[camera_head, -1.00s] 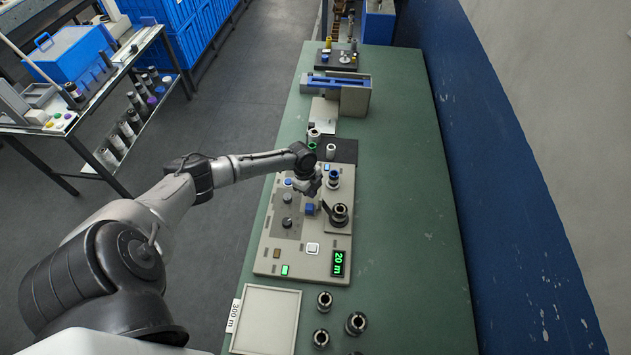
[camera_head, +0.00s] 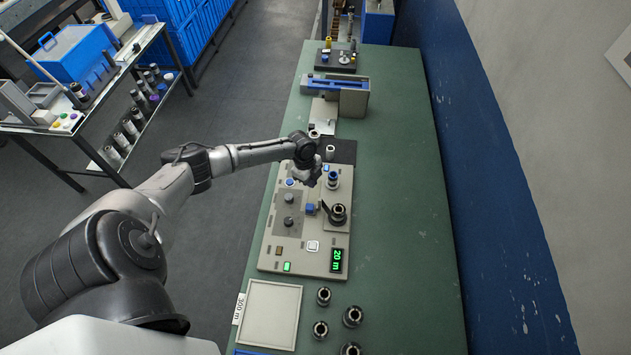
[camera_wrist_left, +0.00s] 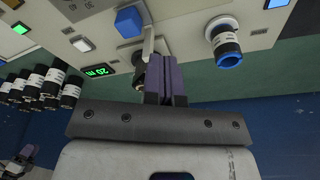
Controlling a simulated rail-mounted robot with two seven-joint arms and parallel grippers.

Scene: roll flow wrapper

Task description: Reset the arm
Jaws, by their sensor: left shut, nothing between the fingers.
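My left arm (camera_head: 245,155) reaches in from the left over the beige control panel (camera_head: 262,255). My left gripper (camera_head: 312,178) hangs above the far part of the panel, close beside the blue-topped roll on a post (camera_head: 333,178). In the left wrist view the fingers (camera_wrist_left: 165,82) are shut together with nothing between them. The blue button (camera_wrist_left: 128,20) and the blue-ended roll (camera_wrist_left: 225,45) lie beyond them, on either side. A dark roll with a lever (camera_head: 338,213) stands on the panel, nearer than the gripper. My right gripper is out of view.
A white tray (camera_head: 270,312) and several dark rolls (camera_head: 352,316) are at the near end of the green table (camera_head: 400,230). A grey-blue device (camera_head: 350,95) stands farther back. The table's right side is clear, with a blue wall (camera_head: 490,180) beyond.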

